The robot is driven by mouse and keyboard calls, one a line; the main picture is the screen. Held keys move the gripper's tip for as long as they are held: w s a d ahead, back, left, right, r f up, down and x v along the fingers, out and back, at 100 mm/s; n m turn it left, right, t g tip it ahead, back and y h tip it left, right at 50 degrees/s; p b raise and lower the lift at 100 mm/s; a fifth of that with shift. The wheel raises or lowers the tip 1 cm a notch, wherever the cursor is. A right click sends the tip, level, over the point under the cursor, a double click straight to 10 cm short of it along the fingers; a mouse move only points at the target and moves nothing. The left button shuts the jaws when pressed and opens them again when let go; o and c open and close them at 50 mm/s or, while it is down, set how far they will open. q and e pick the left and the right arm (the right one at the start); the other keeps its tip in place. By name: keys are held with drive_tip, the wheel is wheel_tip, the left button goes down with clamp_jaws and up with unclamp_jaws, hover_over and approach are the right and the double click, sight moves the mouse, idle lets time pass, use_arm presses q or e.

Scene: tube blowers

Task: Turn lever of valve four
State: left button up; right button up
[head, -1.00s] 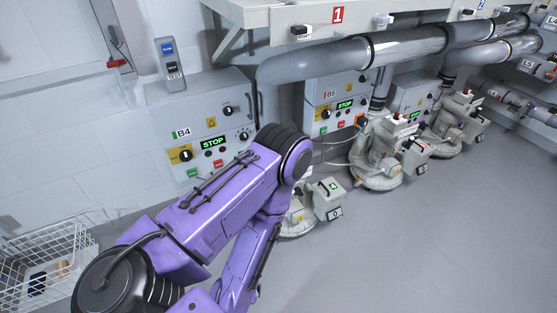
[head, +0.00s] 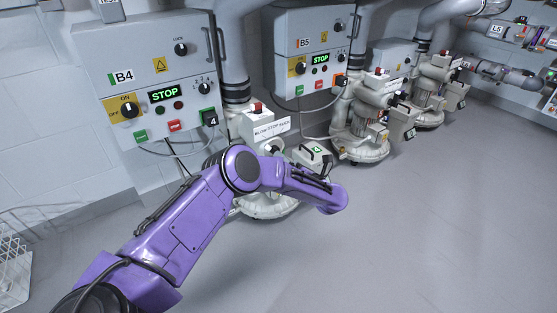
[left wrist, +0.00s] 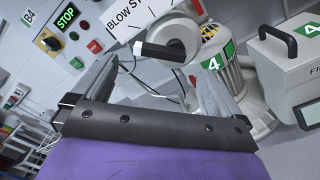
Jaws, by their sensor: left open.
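In the left wrist view a black lever handle (left wrist: 158,50) sticks out from a pale round valve hub (left wrist: 183,37), beside a yellow-and-white unit with a green 4 label (left wrist: 213,64). A white sign reading "BLOW ST..." (left wrist: 125,20) is partly cut off above it. My left gripper (left wrist: 157,75) is open; its two grey fingers point toward the lever, one on each side, apart from it and holding nothing. In the head view the BLOW STOP SUCK sign (head: 272,128) stands on the blower beyond my arm; the left gripper is hidden there. My right gripper is not in view.
Control box B4 (head: 110,50) with a green STOP display hangs on the wall, box B5 (head: 285,30) farther along. A lidded case with a black handle (left wrist: 275,65) stands right of the valve. More blowers (head: 360,140) stand behind. The floor at right is clear.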

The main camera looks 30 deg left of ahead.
sight(273, 150)
use_arm(q)
drive_tip(key=b+x, duration=0.1)
drive_tip(key=x, duration=0.5)
drive_tip(key=shift+w+a+b, duration=0.15)
drive_tip(key=shift+a+b, duration=0.15)
drive_tip(key=shift+c, duration=0.3)
drive_tip(key=c, duration=0.8)
